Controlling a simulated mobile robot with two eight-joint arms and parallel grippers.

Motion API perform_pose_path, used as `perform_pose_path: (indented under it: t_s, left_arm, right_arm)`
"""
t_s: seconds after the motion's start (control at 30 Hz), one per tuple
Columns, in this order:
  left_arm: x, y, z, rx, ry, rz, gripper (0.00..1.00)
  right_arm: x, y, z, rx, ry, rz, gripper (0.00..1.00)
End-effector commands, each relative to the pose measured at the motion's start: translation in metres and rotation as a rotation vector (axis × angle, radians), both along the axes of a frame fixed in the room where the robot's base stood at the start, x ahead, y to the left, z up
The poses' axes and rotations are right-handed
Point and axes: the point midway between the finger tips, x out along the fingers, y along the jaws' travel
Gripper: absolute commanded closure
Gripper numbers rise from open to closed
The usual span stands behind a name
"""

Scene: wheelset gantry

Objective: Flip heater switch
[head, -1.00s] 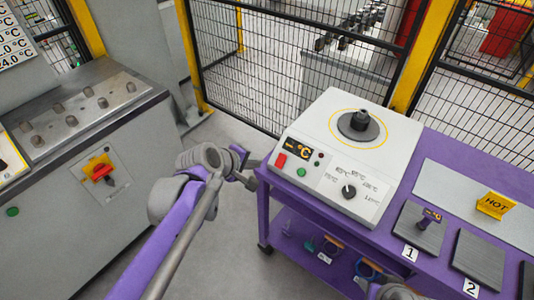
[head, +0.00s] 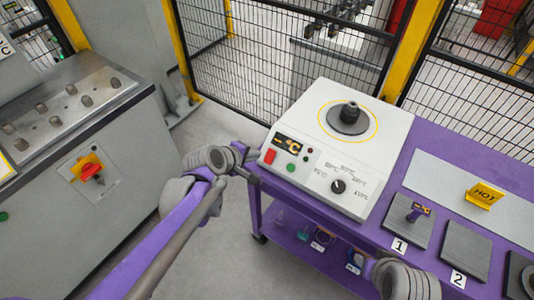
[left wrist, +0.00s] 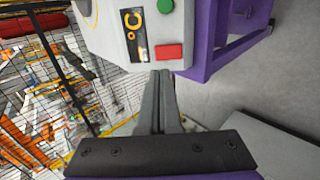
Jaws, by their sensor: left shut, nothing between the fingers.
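The white heater (head: 345,130) stands on the purple cart, with a round dark plate and cone on top. Its front panel has a small orange display (head: 287,145), a red switch (head: 270,156), a green button (head: 291,168) and a black dial (head: 338,186). My left gripper (head: 254,172) is just left of the panel, near the red switch. In the left wrist view the left gripper (left wrist: 164,75) is shut and empty, its tips close below the red switch (left wrist: 168,52). I cannot tell whether they touch.
A grey cabinet with a red-and-yellow rotary switch (head: 90,170) stands left. Black mesh fencing (head: 255,60) closes the back. Floor between cabinet and cart is clear.

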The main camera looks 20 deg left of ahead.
Motion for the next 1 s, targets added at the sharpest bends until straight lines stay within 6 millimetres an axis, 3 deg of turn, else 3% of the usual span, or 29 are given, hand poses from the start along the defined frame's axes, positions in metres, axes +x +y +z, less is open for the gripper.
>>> perform_pose_path:
  t_s: [0.4,1.0]
  left_arm:
    - [0.051,-0.018,-0.048,0.000,0.000,0.000,1.00]
    - [0.061,-0.022,-0.057,0.002,0.007,0.000,1.00]
  right_arm:
    - [-0.002,0.000,-0.008,0.000,0.004,0.000,0.50]
    - [-0.002,0.000,-0.008,0.000,0.004,0.000,0.50]
